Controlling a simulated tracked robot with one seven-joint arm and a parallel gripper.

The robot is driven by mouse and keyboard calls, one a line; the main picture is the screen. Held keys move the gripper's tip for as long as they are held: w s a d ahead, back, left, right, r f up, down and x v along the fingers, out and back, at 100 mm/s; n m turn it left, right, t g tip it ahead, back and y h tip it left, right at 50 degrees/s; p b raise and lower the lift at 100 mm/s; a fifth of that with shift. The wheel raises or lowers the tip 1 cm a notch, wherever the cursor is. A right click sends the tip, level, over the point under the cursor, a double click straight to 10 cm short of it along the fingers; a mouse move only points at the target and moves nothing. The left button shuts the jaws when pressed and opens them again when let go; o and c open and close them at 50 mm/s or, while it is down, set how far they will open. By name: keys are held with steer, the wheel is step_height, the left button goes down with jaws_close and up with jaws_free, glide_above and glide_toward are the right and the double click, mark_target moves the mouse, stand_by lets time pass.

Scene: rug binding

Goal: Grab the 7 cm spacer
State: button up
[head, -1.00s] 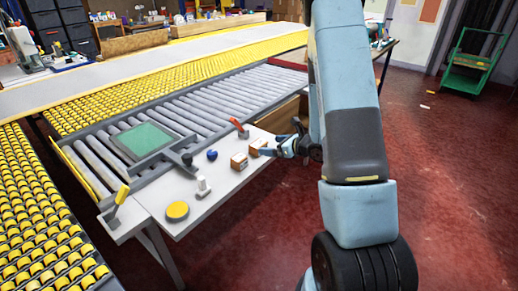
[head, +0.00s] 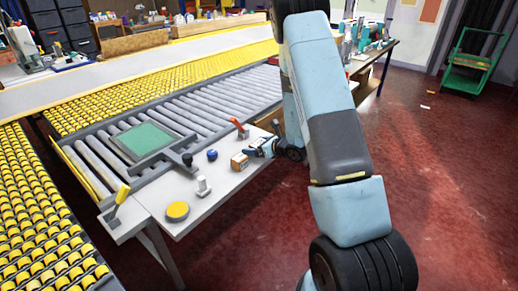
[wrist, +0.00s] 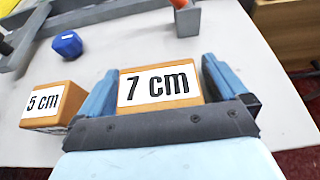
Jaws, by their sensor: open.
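The 7 cm spacer (wrist: 158,84) is an orange-brown block with a white "7 cm" label. In the wrist view it sits between the two blue fingers of my gripper (wrist: 160,90). The gripper is open around it, and I cannot tell whether either finger touches it. In the head view my gripper (head: 254,148) is at the right edge of the white table, and it mostly hides this spacer. The 5 cm spacer (wrist: 45,104), labelled "5 cm", stands just left of the left finger; it also shows in the head view (head: 239,162).
A blue faceted piece (wrist: 67,43) lies beyond the spacers. A red-handled clamp (head: 240,128), a white-topped piece (head: 203,187) and a yellow disc (head: 177,211) are on the white table (head: 187,165). A roller conveyor (head: 200,105) adjoins it.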

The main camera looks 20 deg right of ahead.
steer(key=c, duration=1)
